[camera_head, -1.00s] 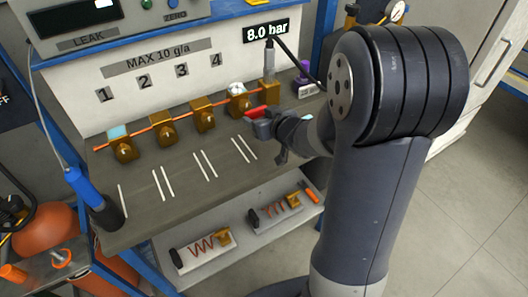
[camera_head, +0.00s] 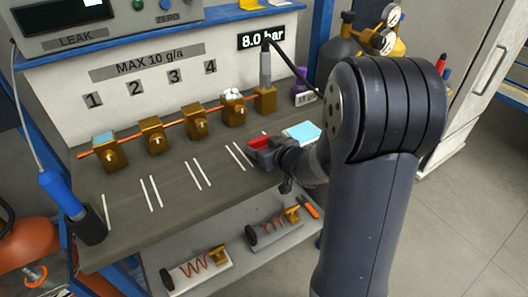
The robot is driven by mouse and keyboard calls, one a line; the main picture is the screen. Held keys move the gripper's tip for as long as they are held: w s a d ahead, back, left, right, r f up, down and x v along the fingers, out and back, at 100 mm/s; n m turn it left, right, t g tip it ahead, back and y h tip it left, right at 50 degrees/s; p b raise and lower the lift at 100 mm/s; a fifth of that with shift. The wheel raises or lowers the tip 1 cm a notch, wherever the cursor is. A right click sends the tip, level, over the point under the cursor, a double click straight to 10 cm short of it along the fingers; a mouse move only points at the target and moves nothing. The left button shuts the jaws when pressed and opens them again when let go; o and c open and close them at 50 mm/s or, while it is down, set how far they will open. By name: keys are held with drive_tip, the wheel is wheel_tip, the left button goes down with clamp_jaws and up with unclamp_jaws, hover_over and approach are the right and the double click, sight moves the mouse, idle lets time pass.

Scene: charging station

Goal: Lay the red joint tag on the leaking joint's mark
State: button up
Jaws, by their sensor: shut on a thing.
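My gripper (camera_head: 264,154) is above the right part of the bench, its dark jaws shut on a red piece, which I take to be the red joint tag (camera_head: 261,142). Much of the tag is hidden by the jaws. Several brass joints sit along a copper pipe under the numbers 1 to 4. The joint under 4 (camera_head: 233,112) has white foam on top. The joint under 1 (camera_head: 110,150) has a pale blue top. White line marks lie on the bench in front of the joints; the pair near joint 4 (camera_head: 239,156) is just left of my gripper.
A pale blue-topped pad (camera_head: 303,132) lies behind my gripper. A purple-topped item (camera_head: 302,86) stands behind it. A blue-handled probe (camera_head: 62,194) stands in a black holder at the left. The lower shelf (camera_head: 235,262) carries parts with red coils. The bench front is clear.

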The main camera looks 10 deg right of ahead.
drive_tip(key=shift+f, duration=0.35)
drive_tip(key=shift+f, duration=0.15)
drive_tip(key=o, duration=1)
drive_tip(key=shift+s+d+r, duration=0.1)
drive_tip(key=shift+s+r, duration=0.05)
drive_tip(key=shift+r, duration=0.15)
drive_tip(key=p+v, duration=0.2)
drive_tip(key=v, duration=0.9)
drive_tip(key=shift+s+p, duration=0.3)
drive_tip(key=shift+s, duration=0.05)
